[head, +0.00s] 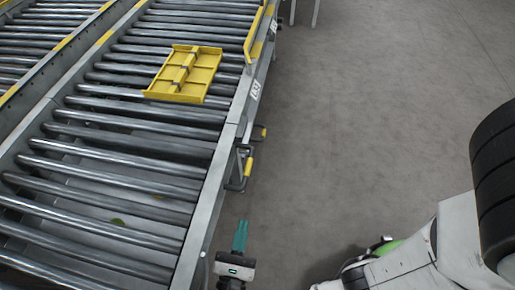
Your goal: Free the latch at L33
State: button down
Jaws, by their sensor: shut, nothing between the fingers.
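A latch (239,171) with a bent grey bar and a yellow grip (249,166) hangs on the outer side of the roller conveyor's right rail (215,190). A small white label plate (256,90) sits on the rail further back; its print is too small to read surely. My gripper (241,224) has teal fingers, shut and empty. It is beside the rail, nearer to me than the latch and apart from it in the picture.
A yellow divided tray (186,73) lies on the rollers. A yellow guard (254,36) runs along the rail at the back. Another yellow grip (264,132) shows behind the latch. The grey floor (370,110) right of the conveyor is clear.

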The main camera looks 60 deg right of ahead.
jog(key=b, duration=0.3)
send_near(261, 140)
jog(key=f+x, duration=0.1)
jog(key=x, duration=0.4)
jog(key=shift+w+d+r, duration=0.4)
jog(key=shift+d, duration=0.2)
jog(key=shift+f+x, duration=0.2)
jog(key=shift+x, duration=0.8)
jog(key=shift+f+x, duration=0.2)
jog(key=shift+x, duration=0.75)
jog(key=shift+d, duration=0.15)
